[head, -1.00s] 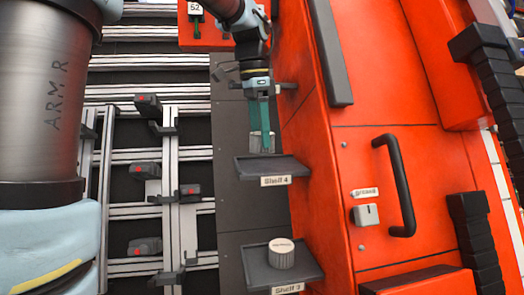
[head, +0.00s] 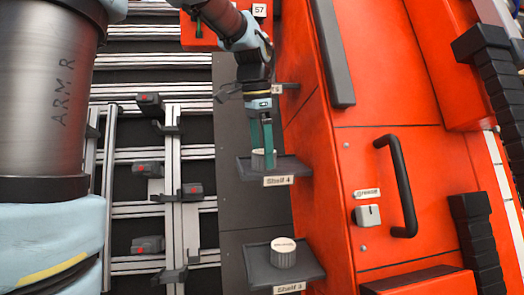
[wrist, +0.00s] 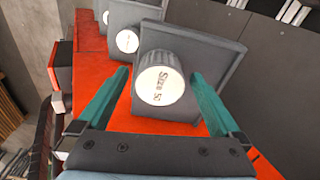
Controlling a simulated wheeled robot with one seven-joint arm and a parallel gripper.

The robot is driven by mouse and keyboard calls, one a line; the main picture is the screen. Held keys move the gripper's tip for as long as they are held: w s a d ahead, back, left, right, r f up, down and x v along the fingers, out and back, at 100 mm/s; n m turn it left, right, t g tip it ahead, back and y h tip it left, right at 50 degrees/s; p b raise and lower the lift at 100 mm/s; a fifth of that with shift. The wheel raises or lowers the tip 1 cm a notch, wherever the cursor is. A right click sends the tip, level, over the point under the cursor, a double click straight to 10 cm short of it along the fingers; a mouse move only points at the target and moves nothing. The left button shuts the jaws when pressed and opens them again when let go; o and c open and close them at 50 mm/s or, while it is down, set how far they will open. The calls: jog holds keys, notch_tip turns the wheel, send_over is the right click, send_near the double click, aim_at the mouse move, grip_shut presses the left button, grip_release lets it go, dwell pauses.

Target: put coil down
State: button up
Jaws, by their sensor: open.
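A pale grey coil (head: 259,160) with a white labelled face stands on the dark shelf marked Shelf 4 (head: 294,170). In the wrist view the coil (wrist: 161,86) shows its round face, with lettering that starts "Size 5", and the shelf (wrist: 228,50) lies behind it. My gripper (head: 262,146) is over the shelf, with its green fingers reaching down at the coil. In the wrist view my gripper (wrist: 161,78) is open, one finger on each side of the coil with visible gaps. The coil's underside is hidden.
A similar coil (head: 283,252) stands on the lower shelf marked Shelf 3 (head: 312,272). An orange panel (head: 370,90) rises close on the right, with a black handle (head: 402,185) sticking out. Metal rails (head: 180,235) with dark blocks are on the left.

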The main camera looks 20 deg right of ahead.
aim_at(257, 152)
jog(key=shift+r, duration=0.1)
notch_tip(257, 152, up, 12)
jog(key=a+b, duration=0.1)
dwell(0.4)
jog(key=shift+s+a, duration=0.1)
